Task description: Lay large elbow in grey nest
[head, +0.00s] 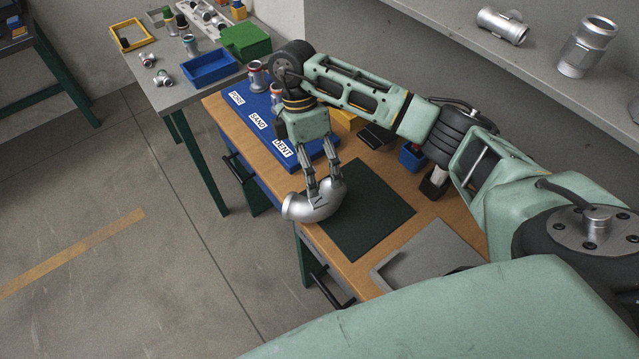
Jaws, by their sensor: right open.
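The large elbow (297,208) is a shiny silver bent pipe. It rests at the left edge of the dark green mat (370,215), near the table's edge. My right gripper (323,190) points down at the elbow, its two fingers open and at or just over the top of the bend. I cannot tell whether they touch it. A flat grey piece with a darker recess (425,258), which looks like the grey nest, lies on the wooden table to the right of the mat. Its lower part is hidden behind my own body. My left gripper is not in view.
A blue board (262,124) labelled PORE, SAND and DENT lies along the table's far left, with silver castings at its back. A small blue bin (411,157) stands behind the mat. A shelf (500,55) with silver fittings runs along the wall. The mat's middle is clear.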

